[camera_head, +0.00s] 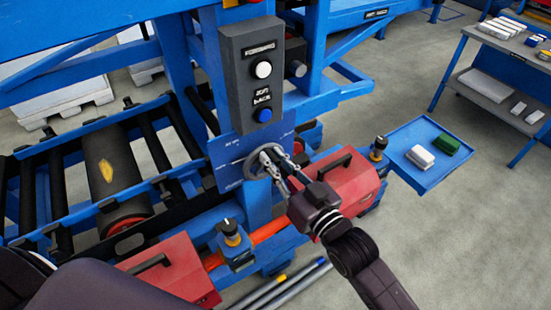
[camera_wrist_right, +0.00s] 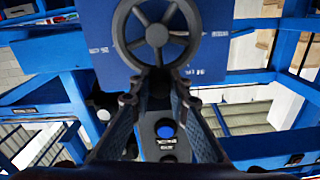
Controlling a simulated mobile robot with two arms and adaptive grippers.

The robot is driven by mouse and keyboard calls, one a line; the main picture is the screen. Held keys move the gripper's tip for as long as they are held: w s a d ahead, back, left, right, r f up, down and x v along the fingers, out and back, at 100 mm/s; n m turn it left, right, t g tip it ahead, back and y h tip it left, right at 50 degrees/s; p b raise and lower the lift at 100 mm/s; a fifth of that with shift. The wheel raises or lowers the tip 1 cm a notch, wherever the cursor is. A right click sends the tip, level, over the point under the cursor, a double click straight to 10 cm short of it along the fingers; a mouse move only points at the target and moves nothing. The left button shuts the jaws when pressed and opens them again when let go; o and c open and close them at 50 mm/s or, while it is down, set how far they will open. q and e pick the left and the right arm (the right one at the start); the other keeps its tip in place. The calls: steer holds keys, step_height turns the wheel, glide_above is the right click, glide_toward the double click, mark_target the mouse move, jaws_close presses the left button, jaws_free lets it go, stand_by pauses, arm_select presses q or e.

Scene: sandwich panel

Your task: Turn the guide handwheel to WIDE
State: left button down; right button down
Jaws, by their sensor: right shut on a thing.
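The guide handwheel (camera_head: 248,164) is a small grey spoked wheel on a blue plate (camera_head: 226,150) below the dark control box. In the right wrist view the handwheel (camera_wrist_right: 156,35) shows its hub and spokes, with the plate behind it. My right gripper (camera_head: 271,161) reaches the wheel from the lower right and is shut on its rim. In the wrist view my right gripper's fingers (camera_wrist_right: 155,84) meet at the rim's lower edge. White marks on the plate are too small to read. My left gripper is not in view.
The control box (camera_head: 240,78) above carries a white button (camera_head: 262,69) and a blue button (camera_head: 264,115). Red housings (camera_head: 345,180) with black handles flank the wheel below. A blue tray (camera_head: 405,139) holds white and green blocks. A roller conveyor (camera_head: 115,175) lies left.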

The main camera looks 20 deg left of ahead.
steer(key=shift+s, duration=0.1)
steer(key=c, duration=1.8)
jaws_free()
steer(key=shift+a, duration=0.1)
steer(key=v, duration=1.2)
steer(key=shift+f, duration=0.1)
